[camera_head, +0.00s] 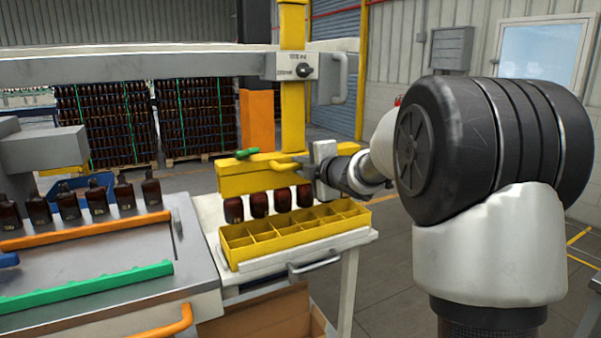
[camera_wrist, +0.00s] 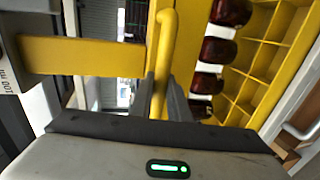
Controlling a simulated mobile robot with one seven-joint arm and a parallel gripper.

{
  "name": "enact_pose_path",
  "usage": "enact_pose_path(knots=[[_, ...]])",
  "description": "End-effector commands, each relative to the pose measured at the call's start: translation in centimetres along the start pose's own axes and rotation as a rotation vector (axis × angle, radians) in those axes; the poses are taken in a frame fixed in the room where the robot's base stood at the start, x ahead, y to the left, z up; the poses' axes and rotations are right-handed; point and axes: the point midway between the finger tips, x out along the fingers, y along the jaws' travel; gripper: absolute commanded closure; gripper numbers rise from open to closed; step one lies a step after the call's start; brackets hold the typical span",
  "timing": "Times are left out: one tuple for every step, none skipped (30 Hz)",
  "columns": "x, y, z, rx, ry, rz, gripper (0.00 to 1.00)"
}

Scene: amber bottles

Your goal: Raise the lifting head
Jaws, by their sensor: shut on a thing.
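The yellow lifting head (camera_head: 240,181) sits low on the yellow post (camera_head: 292,110). Several amber bottles (camera_head: 259,205) show in a row under it, at the back edge of the yellow divided crate (camera_head: 290,240). I cannot tell if their bases are inside the cells. My gripper (camera_head: 300,166) is at the right of the head, shut on its yellow handle (camera_head: 284,166). In the wrist view the curved yellow handle (camera_wrist: 165,55) runs down between my dark fingers (camera_wrist: 166,103).
A grey beam (camera_head: 150,68) with a clamp knob (camera_head: 304,70) crosses above the head. A grey table (camera_head: 90,265) at left holds several amber bottles (camera_head: 96,202), an orange rail (camera_head: 85,231) and a green rail (camera_head: 90,287). The floor at right is open.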

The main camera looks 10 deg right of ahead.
Motion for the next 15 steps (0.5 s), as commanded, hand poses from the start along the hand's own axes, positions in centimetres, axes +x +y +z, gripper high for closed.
enact_pose_path(knots=[[-0.7,3.3,0.1,-0.003,0.0,0.011,1.0],[-0.8,4.2,0.0,-0.003,0.0,0.011,1.0],[-1.1,5.2,0.0,-0.002,0.0,0.012,1.0],[-1.2,6.0,0.0,-0.002,0.0,0.012,1.0],[-1.4,6.7,0.0,-0.003,0.0,0.012,1.0],[-1.5,7.5,0.0,-0.003,0.0,0.012,1.0],[-1.7,8.1,0.0,-0.003,0.0,0.012,1.0],[-1.8,8.6,0.0,-0.003,0.0,0.011,1.0],[-1.9,9.2,0.0,-0.002,0.0,0.011,1.0],[-2.0,9.7,0.0,-0.002,0.0,0.011,1.0],[-2.1,10.0,0.1,-0.002,0.0,0.01,1.0],[-2.2,10.4,0.1,-0.002,0.0,0.01,1.0],[-2.2,10.7,0.1,-0.002,0.0,0.01,1.0],[-2.3,10.9,0.1,-0.002,0.0,0.009,1.0],[-2.3,11.2,0.1,-0.002,0.0,0.009,1.0]])
